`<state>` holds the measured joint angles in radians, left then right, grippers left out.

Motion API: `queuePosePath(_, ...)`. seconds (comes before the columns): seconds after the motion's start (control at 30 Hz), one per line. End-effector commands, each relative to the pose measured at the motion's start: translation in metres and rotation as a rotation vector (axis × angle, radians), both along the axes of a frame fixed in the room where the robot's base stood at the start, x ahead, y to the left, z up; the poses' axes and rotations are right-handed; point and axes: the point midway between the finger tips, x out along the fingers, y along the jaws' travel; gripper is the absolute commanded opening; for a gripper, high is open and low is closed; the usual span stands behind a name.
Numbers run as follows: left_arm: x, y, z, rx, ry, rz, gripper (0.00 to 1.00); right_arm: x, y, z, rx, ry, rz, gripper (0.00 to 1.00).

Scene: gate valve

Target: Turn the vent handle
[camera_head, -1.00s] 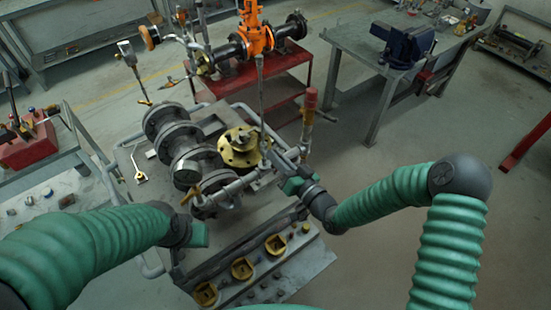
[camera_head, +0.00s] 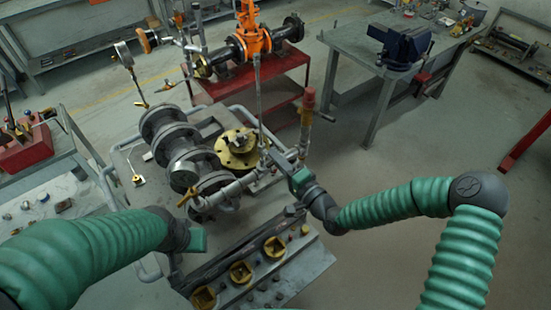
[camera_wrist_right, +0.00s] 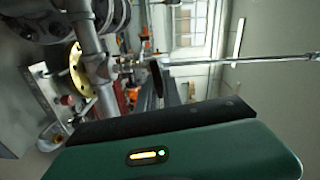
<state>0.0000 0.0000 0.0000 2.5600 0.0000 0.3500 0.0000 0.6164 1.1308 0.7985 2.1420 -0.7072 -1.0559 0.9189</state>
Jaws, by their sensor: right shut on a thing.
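The valve assembly stands on the grey workbench (camera_head: 310,268), with dark flanges (camera_head: 183,150) and a brass flange (camera_head: 238,150). A grey bar-like lever (camera_head: 280,164) runs from beside the brass flange down to my right gripper (camera_head: 299,180); I take it as the vent handle. The right gripper is shut on it, but its fingertips are hard to make out. The right wrist view shows one dark finger over the green gripper body (camera_wrist_right: 170,150) and a thin rod (camera_wrist_right: 240,62) beyond. My left gripper (camera_head: 197,240) hangs left of the bench's front, its jaws unclear.
A red-capped upright pipe (camera_head: 307,110) stands just beyond my right gripper. An orange valve (camera_head: 252,35) stands on a red stand behind. A vise (camera_head: 402,45) sits on a table at the right.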

Motion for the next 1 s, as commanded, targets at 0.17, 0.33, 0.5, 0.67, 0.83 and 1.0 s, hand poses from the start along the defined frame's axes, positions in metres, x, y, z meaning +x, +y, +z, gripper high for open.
queuePosePath(0.17, 0.0000, 0.0000, -0.0018, 0.000, 0.000, 0.000, 0.36, 0.0008, -0.0031, -0.0045, 0.072, 0.060, -0.007, 0.00)
queuePosePath(0.33, -0.0001, 0.0000, -0.0024, 0.000, 0.000, 0.000, 0.36, 0.0005, -0.0027, -0.0058, 0.112, 0.091, -0.005, 0.00)
queuePosePath(0.5, 0.0000, 0.0000, -0.0027, 0.000, 0.000, 0.000, 0.36, 0.0004, -0.0028, -0.0063, 0.129, 0.104, -0.005, 0.00)
queuePosePath(0.67, 0.0000, 0.0000, -0.0027, 0.000, 0.000, 0.000, 0.36, 0.0004, -0.0029, -0.0067, 0.131, 0.107, -0.005, 0.00)
queuePosePath(0.83, -0.0001, 0.0000, -0.0027, 0.000, 0.000, 0.000, 0.36, 0.0003, -0.0029, -0.0072, 0.131, 0.108, -0.006, 0.00)
queuePosePath(1.0, 0.0000, 0.0000, -0.0027, 0.000, 0.000, 0.000, 0.36, 0.0003, -0.0028, -0.0067, 0.130, 0.106, -0.005, 0.27)
